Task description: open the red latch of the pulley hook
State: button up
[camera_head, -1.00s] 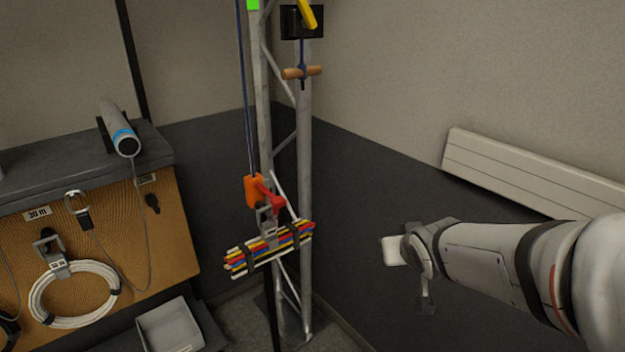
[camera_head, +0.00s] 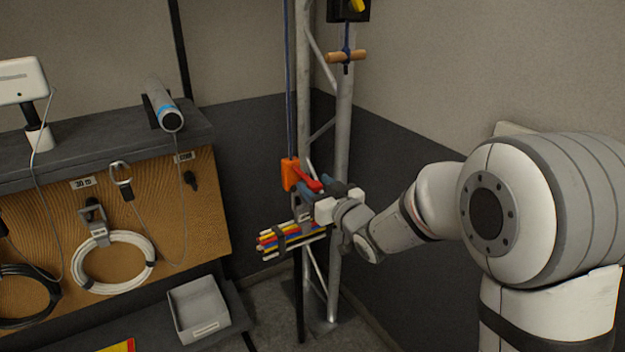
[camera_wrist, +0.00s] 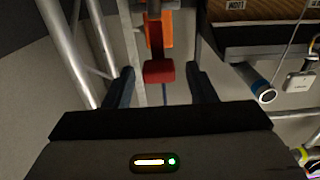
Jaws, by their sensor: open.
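The orange pulley hook (camera_head: 289,174) hangs on a blue rope in front of the truss in the head view. Its red latch (camera_head: 308,183) sticks out to the right, toward my gripper (camera_head: 330,190). In the wrist view, the red latch (camera_wrist: 158,72) lies between the two open fingers of my gripper (camera_wrist: 160,85), with the orange body (camera_wrist: 166,30) beyond it. I see no finger clearly touching the latch. A bundle of coloured cables (camera_head: 288,238) hangs below the hook, its right end hidden behind my gripper.
The metal truss (camera_head: 342,150) stands just behind the hook. A wooden toggle handle (camera_head: 346,56) hangs above. A workbench with a pegboard (camera_head: 190,215), a white cable coil (camera_head: 115,262) and a grey bin (camera_head: 198,308) stand at left.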

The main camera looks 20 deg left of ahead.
jog(key=shift+x, duration=1.5)
jog(key=shift+c, duration=0.3)
